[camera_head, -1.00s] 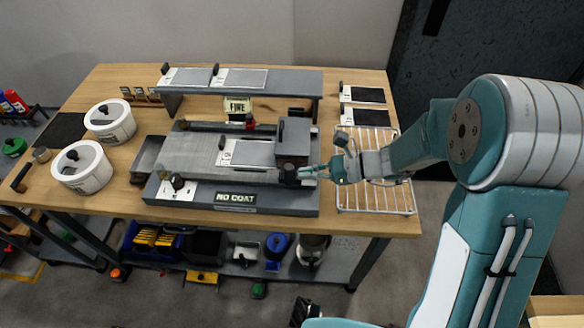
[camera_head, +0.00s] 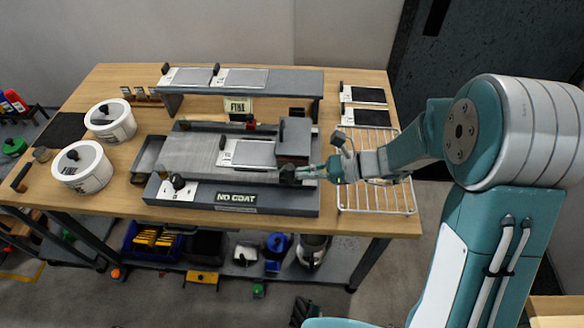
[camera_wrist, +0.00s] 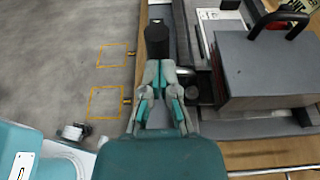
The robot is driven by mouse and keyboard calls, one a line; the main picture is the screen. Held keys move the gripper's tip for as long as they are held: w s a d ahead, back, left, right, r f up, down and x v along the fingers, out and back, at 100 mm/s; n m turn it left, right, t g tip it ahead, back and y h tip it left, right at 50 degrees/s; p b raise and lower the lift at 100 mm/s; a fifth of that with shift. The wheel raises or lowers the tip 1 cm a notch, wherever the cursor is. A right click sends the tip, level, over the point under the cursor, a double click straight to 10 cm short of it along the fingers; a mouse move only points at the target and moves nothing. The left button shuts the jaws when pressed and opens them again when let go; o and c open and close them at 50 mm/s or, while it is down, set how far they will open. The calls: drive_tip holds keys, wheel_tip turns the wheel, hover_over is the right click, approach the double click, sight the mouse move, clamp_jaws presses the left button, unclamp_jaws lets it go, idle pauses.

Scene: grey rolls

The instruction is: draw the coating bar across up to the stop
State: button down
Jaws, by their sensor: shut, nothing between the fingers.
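The coater (camera_head: 236,198), marked NO COAT, stands on the wooden bench with a pale sheet (camera_head: 253,153) on its bed. A dark grey block (camera_head: 293,155) with a handle on top sits at the bed's right end, against the sheet's right edge. I cannot make out the coating bar apart from this block. A black knob (camera_head: 287,174) stands at the block's front side. My gripper (camera_head: 300,172) is shut and empty just right of the knob. In the wrist view the closed fingertips (camera_wrist: 159,68) are right at the black knob (camera_wrist: 157,40); I cannot tell whether they touch.
A wire rack (camera_head: 376,200) lies right of the coater, under my arm. Two white tubs (camera_head: 84,168) stand at the left. A raised grey shelf (camera_head: 296,84) with panels runs behind. Another black knob (camera_head: 177,181) is at the coater's front left. A red piece (camera_head: 250,124) sits on the rear rail.

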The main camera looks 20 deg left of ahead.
drive_tip(key=shift+s+a, duration=0.1)
drive_tip(key=shift+a, duration=0.3)
drive_tip(key=s+a, duration=0.2)
drive_tip(key=a, duration=0.6)
idle(2.4)
drive_tip(key=shift+w+d, duration=0.25)
drive_tip(key=shift+d, duration=0.7)
drive_tip(key=shift+w+d, duration=0.25)
drive_tip(key=shift+d, duration=0.7)
